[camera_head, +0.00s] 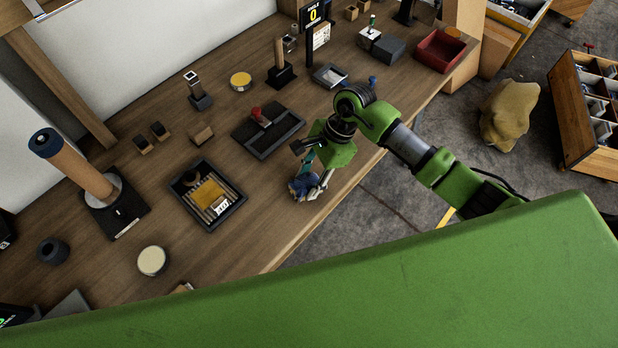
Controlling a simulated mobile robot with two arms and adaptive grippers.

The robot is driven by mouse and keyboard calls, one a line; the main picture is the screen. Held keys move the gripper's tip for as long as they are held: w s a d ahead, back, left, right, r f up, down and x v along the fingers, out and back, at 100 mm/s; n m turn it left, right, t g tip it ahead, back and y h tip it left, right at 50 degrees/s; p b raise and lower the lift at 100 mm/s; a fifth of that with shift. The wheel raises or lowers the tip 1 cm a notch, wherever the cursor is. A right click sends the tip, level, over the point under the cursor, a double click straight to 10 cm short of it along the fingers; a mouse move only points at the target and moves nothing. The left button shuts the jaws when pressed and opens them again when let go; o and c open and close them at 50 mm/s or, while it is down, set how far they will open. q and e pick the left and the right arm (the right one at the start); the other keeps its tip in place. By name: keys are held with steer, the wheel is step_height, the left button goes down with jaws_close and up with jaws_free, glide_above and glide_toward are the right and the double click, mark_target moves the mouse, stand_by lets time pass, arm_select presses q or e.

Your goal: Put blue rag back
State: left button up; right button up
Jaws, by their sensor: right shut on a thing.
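The blue rag (302,186) is a small crumpled dark-blue cloth near the front edge of the wooden workbench. My right gripper (311,187) is shut on it. I cannot tell whether the rag touches the bench top or hangs just above it. The gripper partly hides the rag. My right arm comes in from the right, over the floor and the bench edge. My left gripper is not in view.
On the bench (150,215) a black tray with a yellow cloth (210,193) lies left of the rag. A black tray with a red-knobbed tool (268,130) lies behind it. A red bin (439,51) stands at the far right end. Bare wood lies around the rag.

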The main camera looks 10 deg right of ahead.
steer(key=shift+f, duration=0.15)
steer(key=o, duration=1.1)
steer(key=shift+c, duration=0.2)
steer(key=shift+r, duration=0.3)
steer(key=b+v, duration=0.3)
steer(key=v, duration=0.8)
steer(key=shift+d+r+b, duration=0.25)
steer(key=shift+r+b, duration=0.05)
steer(key=shift+w, duration=0.1)
